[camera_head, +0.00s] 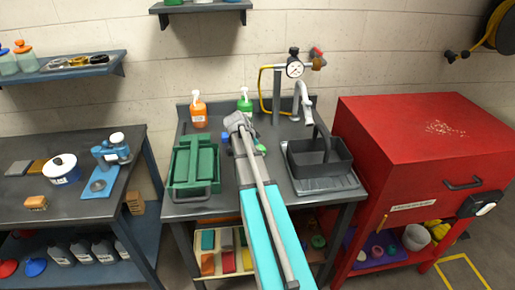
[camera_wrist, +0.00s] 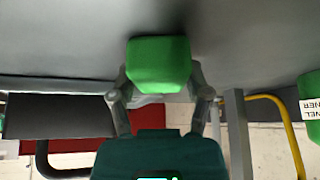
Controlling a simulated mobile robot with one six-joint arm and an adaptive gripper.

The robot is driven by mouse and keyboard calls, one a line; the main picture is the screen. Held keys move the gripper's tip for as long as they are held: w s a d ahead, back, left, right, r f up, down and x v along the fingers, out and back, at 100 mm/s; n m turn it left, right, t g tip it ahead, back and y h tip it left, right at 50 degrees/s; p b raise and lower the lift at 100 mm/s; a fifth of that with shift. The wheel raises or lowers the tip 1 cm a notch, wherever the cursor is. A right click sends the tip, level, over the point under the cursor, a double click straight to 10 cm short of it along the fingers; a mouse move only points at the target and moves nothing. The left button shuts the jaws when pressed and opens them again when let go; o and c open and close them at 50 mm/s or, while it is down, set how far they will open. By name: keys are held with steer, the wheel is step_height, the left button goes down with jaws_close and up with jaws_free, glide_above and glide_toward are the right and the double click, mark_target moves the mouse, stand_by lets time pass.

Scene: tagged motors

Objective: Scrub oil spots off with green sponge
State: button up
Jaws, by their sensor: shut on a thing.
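In the wrist view my gripper (camera_wrist: 160,82) is shut on a green sponge (camera_wrist: 159,62), with one grey finger at each side. The sponge is close to the grey worktop (camera_wrist: 60,35); I cannot tell if it touches. In the head view my arm reaches over the middle of the metal worktop (camera_head: 221,140) and hides most of the gripper and sponge. Small green and blue bits show beside my wrist, too small to tell apart. I make out no clear oil spots in either view.
A green toolbox (camera_head: 194,168) stands left of my arm, a dark basin (camera_head: 320,155) right. Orange (camera_head: 199,112) and green (camera_head: 245,102) bottles, a gauge (camera_head: 295,68) and a tap (camera_head: 303,95) stand behind. A red cabinet (camera_head: 425,130) borders the right side.

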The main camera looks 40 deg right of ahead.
steer(key=shift+s+a+f, duration=0.1)
steer(key=shift+s+a, duration=0.25)
steer(key=shift+s, duration=0.25)
steer(key=shift+w+d, duration=0.1)
steer(key=shift+w, duration=0.05)
steer(key=shift+w+d, duration=0.35)
steer(key=shift+w, duration=0.25)
steer(key=shift+w+d, duration=0.35)
steer(key=shift+w, duration=0.25)
steer(key=shift+w+d, duration=0.3)
steer(key=shift+w, duration=0.25)
steer(key=shift+w+d, duration=0.5)
steer(key=shift+w, duration=0.4)
steer(key=shift+w+d, duration=0.5)
steer(key=shift+w, duration=0.35)
